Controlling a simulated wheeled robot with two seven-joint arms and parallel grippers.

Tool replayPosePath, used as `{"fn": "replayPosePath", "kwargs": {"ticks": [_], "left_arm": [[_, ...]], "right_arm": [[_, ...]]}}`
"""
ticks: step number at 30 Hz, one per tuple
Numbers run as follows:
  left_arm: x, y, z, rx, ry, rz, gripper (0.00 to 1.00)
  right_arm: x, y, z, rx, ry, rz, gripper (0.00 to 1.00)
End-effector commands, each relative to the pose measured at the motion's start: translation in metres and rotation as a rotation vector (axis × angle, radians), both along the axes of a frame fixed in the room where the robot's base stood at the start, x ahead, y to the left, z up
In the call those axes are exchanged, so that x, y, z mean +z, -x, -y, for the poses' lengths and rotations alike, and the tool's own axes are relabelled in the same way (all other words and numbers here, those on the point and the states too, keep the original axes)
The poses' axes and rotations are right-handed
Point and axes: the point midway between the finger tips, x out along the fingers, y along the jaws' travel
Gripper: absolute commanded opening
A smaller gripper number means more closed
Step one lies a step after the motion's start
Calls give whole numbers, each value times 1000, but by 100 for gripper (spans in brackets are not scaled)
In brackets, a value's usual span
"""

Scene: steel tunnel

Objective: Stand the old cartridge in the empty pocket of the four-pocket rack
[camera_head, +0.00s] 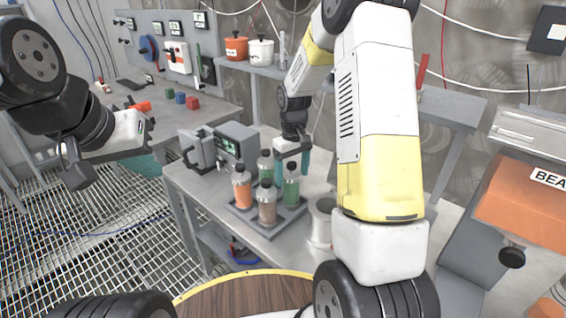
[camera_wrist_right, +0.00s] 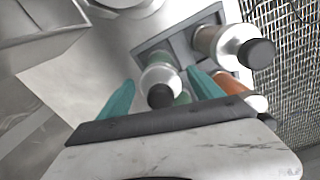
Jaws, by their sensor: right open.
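The grey four-pocket rack (camera_head: 240,222) stands on the steel bench. Four black-capped bottle-like cartridges stand upright in it: an orange one (camera_head: 242,190), a brown one (camera_head: 267,207), a green one at the right (camera_head: 291,190) and another green one at the back (camera_head: 265,168). I cannot tell which is the old one. My right gripper (camera_head: 292,158) is open just above the right green cartridge. In the right wrist view, that cartridge's cap (camera_wrist_right: 160,95) lies between the spread teal fingers. My left gripper (camera_head: 145,163) is far left, away from the rack; its jaws are unclear.
A grey device with a small screen (camera_head: 236,142) stands behind the rack. A metal cup (camera_head: 321,222) stands to its right. A second bench (camera_head: 205,112) at the back left holds small coloured blocks. An orange box (camera_head: 530,205) is at the right. My right arm hides part of the bench.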

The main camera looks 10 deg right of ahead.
Motion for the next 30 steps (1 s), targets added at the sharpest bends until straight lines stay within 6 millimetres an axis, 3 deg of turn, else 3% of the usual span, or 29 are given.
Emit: {"fn": "replayPosePath", "kwargs": {"ticks": [5, 15, 23, 26, 30], "left_arm": [[0, 0, 0, 0, 0, 0, 0], [0, 0, 0, 0, 0, 0, 0], [0, 0, 0, 0, 0, 0, 0], [0, 0, 0, 0, 0, 0, 0], [0, 0, 0, 0, 0, 0, 0]], "right_arm": [[18, -1, 0, 0, -1, 4, 75], [90, -1, 0, 1, 0, 4, 75], [120, 0, 0, 0, -1, 3, 75], [133, 7, -1, -11, -7, 20, 75], [167, 37, -2, -55, -37, 93, 75]]}}
